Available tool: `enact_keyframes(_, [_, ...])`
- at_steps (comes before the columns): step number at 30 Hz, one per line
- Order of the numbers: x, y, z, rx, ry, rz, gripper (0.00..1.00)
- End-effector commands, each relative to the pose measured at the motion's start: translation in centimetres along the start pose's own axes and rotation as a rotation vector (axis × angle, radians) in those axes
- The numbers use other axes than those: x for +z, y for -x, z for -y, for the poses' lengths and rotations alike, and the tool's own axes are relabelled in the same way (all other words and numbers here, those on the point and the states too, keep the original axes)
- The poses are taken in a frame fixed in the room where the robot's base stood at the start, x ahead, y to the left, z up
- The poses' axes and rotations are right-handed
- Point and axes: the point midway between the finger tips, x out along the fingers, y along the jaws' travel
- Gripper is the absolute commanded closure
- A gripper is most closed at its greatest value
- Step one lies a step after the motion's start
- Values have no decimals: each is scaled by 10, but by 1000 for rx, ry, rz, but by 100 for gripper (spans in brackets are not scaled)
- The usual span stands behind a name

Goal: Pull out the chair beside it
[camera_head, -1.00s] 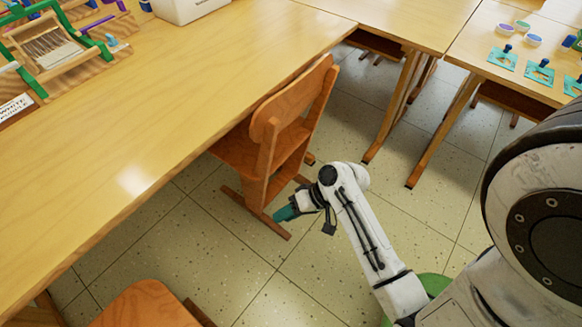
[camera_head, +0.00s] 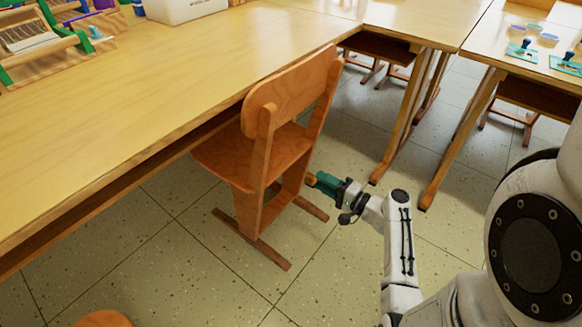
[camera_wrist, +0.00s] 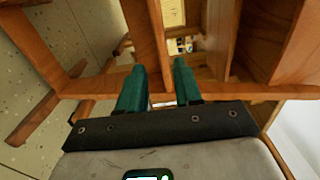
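The wooden chair (camera_head: 290,95) stands at the long table in the head view, its backrest toward me and its seat (camera_head: 250,155) partly under the table edge. My gripper (camera_head: 318,182) is low at the chair's right side, close to its frame. In the wrist view, the two teal fingers of my gripper (camera_wrist: 160,68) are apart. Wooden chair parts (camera_wrist: 146,35) fill the space ahead of them. I cannot tell whether the fingers touch the wood.
The long wooden table (camera_head: 150,85) runs along the left, with a white bin (camera_head: 185,10) on it. More tables (camera_head: 425,25) stand at the back right. Another chair's top (camera_head: 104,319) shows at the bottom left. Tiled floor (camera_head: 185,265) lies open in front of the chair.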

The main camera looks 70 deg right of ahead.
Motion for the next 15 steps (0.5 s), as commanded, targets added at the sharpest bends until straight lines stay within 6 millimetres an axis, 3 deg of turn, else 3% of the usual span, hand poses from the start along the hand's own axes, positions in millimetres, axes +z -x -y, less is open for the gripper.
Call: enact_keyframes(15, [2,-117,-4,1,3,6,66])
